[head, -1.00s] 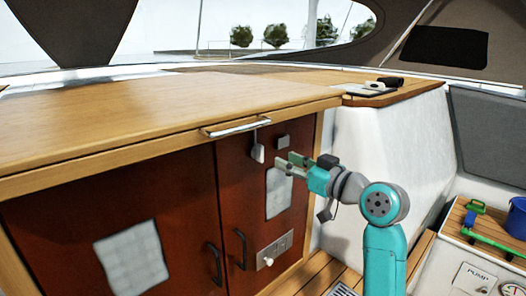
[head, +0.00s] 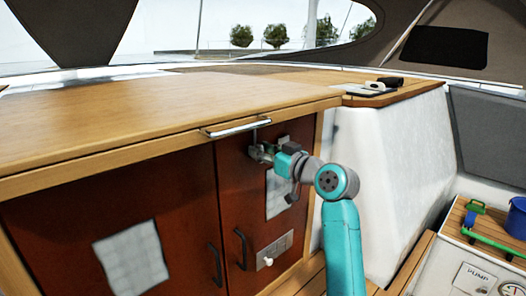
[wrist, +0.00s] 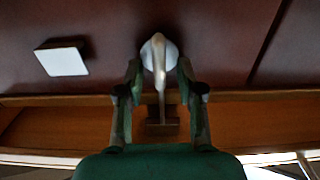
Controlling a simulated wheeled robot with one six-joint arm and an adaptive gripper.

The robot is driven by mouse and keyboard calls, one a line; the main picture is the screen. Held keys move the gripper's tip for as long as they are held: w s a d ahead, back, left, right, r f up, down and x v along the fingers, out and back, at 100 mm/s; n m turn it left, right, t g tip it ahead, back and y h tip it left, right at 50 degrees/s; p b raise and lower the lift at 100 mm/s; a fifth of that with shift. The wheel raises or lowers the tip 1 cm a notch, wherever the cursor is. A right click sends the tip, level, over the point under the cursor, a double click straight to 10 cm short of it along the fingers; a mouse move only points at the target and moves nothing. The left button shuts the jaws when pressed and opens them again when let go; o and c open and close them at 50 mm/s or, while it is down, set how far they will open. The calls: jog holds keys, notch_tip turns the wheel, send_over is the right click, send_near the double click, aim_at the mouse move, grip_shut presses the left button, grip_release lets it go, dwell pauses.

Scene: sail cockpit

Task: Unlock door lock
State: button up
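The door lock is a pale metal hasp-like piece (wrist: 158,52) hanging from a small mount at the top of the right-hand red-brown door (head: 232,185), just under the wooden top. In the head view it is mostly hidden by my gripper (head: 258,152). In the wrist view the two fingers of my gripper (wrist: 159,72) stand on either side of the lock's rounded end, with a narrow gap or bare contact; I cannot tell which. The fingers are apart, with the lock between them.
A small square plate (wrist: 62,58) sits beside the lock on the door. Black door handles (head: 241,249) and a white switch panel (head: 272,252) are lower down. A metal rail (head: 235,128) runs along the edge of the wooden top (head: 170,105), close above my gripper.

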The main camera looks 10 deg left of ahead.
grip_shut()
jog(key=shift+m, duration=0.3)
jog(key=m, duration=1.1)
jog(key=w+f+m, duration=0.1)
jog(key=m, duration=0.5)
jog(key=shift+d+f, duration=0.1)
jog(key=shift+d, duration=0.3)
jog(key=shift+m, duration=0.3)
grip_release()
jog(key=shift+a, duration=0.15)
